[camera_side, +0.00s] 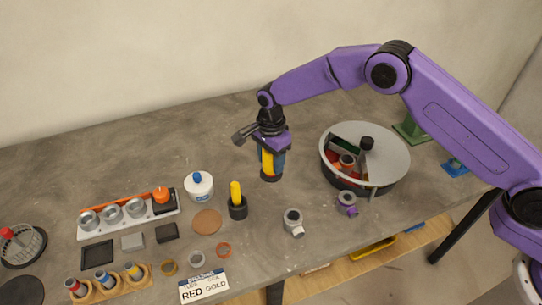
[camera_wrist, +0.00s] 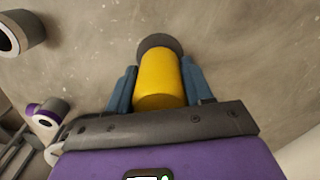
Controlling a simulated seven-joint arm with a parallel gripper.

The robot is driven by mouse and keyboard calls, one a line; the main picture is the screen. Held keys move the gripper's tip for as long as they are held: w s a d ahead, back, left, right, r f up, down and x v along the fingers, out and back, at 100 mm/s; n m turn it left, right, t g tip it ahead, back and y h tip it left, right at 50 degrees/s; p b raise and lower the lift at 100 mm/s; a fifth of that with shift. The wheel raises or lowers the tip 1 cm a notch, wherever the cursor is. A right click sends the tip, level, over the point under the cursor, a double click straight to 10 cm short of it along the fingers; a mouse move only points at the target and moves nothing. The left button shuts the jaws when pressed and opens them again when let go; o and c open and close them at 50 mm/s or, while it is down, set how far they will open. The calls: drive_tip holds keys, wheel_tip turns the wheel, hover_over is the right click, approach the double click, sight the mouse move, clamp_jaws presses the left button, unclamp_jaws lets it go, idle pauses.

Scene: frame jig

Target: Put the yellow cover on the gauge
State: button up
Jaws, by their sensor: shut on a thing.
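My gripper (camera_side: 269,163) points down at the middle of the table, its blue fingers shut on the sides of the yellow cover (camera_side: 267,163). In the wrist view the yellow cover (camera_wrist: 158,80) lies between both fingers, with a dark round piece (camera_wrist: 160,41) at its far end. I cannot tell whether that piece is part of the cover or a separate thing under it, or whether it touches the table. A slim yellow post in a black cup (camera_side: 237,207) stands upright to the front left of my gripper. I cannot tell for sure which thing is the gauge.
A round grey-topped bin (camera_side: 392,150) with an open sector stands to the right. A grey pipe piece (camera_side: 293,222) and a purple-banded ring (camera_side: 347,203) are in front. Trays and small parts crowd the left; the back is clear.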

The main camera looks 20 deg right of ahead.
drive_tip(key=shift+f, duration=0.8)
drive_tip(key=o, duration=1.3)
drive_tip(key=shift+r, duration=0.15)
drive_tip(key=shift+r, duration=0.6)
drive_tip(key=shift+r, duration=0.1)
drive_tip(key=shift+r, duration=3.4)
